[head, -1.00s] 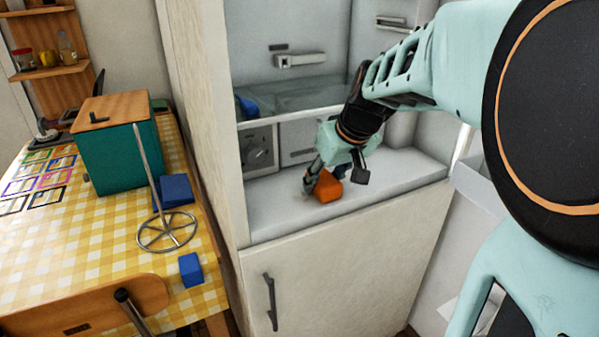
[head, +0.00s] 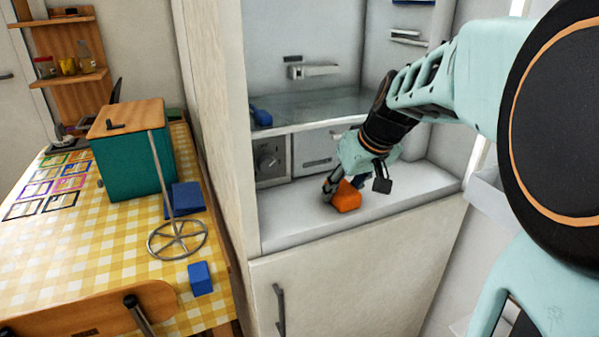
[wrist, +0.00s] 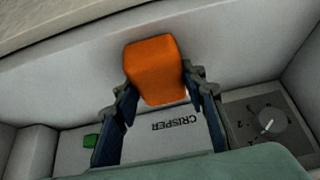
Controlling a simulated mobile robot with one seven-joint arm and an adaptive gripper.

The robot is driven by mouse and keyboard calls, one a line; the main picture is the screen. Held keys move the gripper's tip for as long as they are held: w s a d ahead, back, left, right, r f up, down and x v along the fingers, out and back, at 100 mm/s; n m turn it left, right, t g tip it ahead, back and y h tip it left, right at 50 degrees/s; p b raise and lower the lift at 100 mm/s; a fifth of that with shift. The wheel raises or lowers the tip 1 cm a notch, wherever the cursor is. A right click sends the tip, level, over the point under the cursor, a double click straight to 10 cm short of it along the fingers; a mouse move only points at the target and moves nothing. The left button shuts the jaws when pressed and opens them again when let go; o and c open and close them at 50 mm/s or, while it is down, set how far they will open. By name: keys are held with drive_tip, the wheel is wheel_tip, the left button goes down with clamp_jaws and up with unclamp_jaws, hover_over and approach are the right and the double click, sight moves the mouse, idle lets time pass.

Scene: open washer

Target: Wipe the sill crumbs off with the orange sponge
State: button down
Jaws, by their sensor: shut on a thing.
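The orange sponge (head: 347,197) is low over the pale sill (head: 290,225) of the open fridge compartment, left of the sill's middle. I cannot tell whether it touches the surface. My gripper (wrist: 160,88) is shut on the sponge (wrist: 155,68), one finger on each side, and points down toward the sill. I cannot make out any crumbs; the sponge and my gripper hide part of the sill.
A crisper drawer (wrist: 170,140) and a dial (head: 268,160) stand behind the sill, under a glass shelf (head: 330,108) with a blue thing (head: 262,115). A small green thing (wrist: 91,141) lies near the drawer. A checkered table (head: 110,245) stands left of the tall side panel.

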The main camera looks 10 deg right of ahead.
drive_tip(key=shift+w+d+f, duration=0.1)
drive_tip(key=shift+w+d, duration=0.05)
drive_tip(key=shift+d, duration=0.4)
drive_tip(key=shift+w+d+f, duration=0.1)
drive_tip(key=shift+d, duration=0.4)
drive_tip(key=shift+r+p, duration=0.55)
drive_tip(key=shift+r, duration=0.35)
drive_tip(key=c, duration=1.8)
unclamp_jaws()
drive_tip(key=shift+c, duration=0.2)
clamp_jaws()
drive_tip(key=shift+r+p, duration=2.5)
drive_tip(key=shift+r, duration=1.05)
